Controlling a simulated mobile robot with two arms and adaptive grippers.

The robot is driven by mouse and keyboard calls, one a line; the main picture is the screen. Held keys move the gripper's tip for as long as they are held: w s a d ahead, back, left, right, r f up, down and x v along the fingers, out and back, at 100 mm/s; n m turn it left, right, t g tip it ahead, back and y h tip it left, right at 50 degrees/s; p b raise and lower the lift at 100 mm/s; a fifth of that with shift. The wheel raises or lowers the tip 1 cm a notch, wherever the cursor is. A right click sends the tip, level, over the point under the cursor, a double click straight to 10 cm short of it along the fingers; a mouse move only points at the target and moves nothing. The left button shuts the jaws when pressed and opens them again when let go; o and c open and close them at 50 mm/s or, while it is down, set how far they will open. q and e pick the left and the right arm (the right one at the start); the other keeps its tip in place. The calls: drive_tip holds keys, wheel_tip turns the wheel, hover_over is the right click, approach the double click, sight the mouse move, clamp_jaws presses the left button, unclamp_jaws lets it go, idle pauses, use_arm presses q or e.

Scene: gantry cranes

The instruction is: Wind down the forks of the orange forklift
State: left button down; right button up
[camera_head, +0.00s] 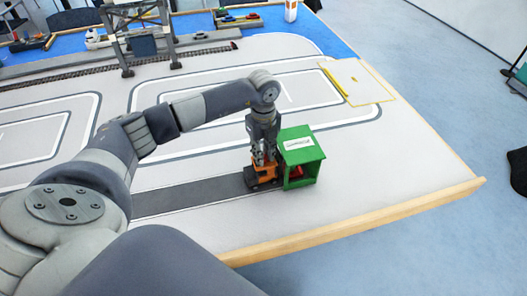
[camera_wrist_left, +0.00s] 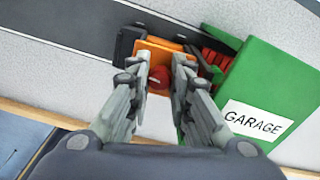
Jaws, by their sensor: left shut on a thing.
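The orange forklift (camera_head: 262,173) stands on the table next to the open front of a green garage. Its orange body (camera_wrist_left: 165,50) and dark end also show in the left wrist view. My left gripper (camera_head: 262,157) points down over the forklift from above. In the left wrist view its fingers (camera_wrist_left: 158,82) flank a small red knob (camera_wrist_left: 157,76) on top of the forklift and are shut on it. The forks cannot be made out clearly. My right gripper is not in view.
The green garage (camera_head: 302,153), labelled GARAGE, stands close on the gripper's right. Something red (camera_wrist_left: 216,58) shows between forklift and garage. The table's wooden edge (camera_head: 360,222) runs in front. A crane frame (camera_head: 143,40) stands at the back. The printed roadway (camera_head: 185,195) left of the forklift is clear.

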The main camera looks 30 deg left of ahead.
use_arm(q)
drive_tip(key=shift+n, duration=0.6)
drive_tip(key=c, duration=1.4)
unclamp_jaws()
drive_tip(key=shift+c, duration=0.2)
wheel_tip(320, 180, up, 12)
